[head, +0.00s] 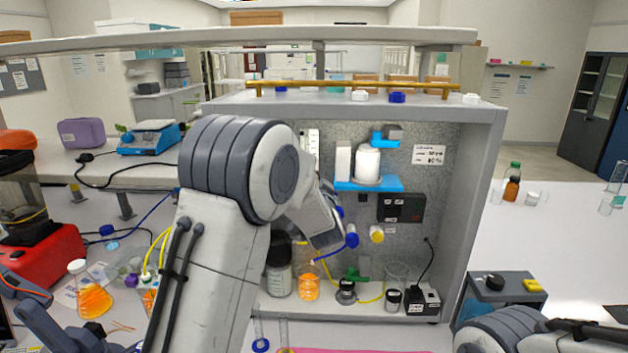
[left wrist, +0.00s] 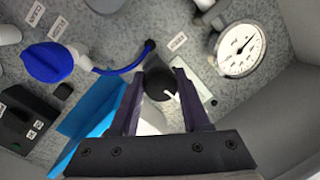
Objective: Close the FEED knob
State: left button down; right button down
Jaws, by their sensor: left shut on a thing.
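In the left wrist view a black knob (left wrist: 161,88) with a white pointer line sits on the grey speckled panel. My left gripper (left wrist: 157,76) has its two dark purple fingers on either side of this knob and is shut on it. A small label is on the panel near the knob, but I cannot read it surely as FEED. In the head view my left arm covers this knob and the left gripper's fingertips. My right arm shows at the bottom right of the head view, without its gripper.
A round white pressure gauge (left wrist: 241,49) is beside the knob. A blue knob (left wrist: 48,62) with a blue tube is on the other side. In the head view a blue shelf (head: 369,184) holds a white container (head: 367,163). Flasks and bottles stand below, including an orange-filled flask (head: 308,288).

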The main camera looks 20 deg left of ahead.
pick_arm(q)
jog(key=shift+a+f+m, duration=0.1)
jog(key=shift+f+m, duration=0.05)
jog(key=shift+m, duration=0.45)
jog(key=shift+c, duration=2.1)
grip_release()
jog(key=shift+s+d, duration=0.25)
jog(key=shift+s, duration=0.1)
jog(key=b+v, duration=0.4)
jog(key=v, duration=0.5)
jog(key=shift+s, duration=0.35)
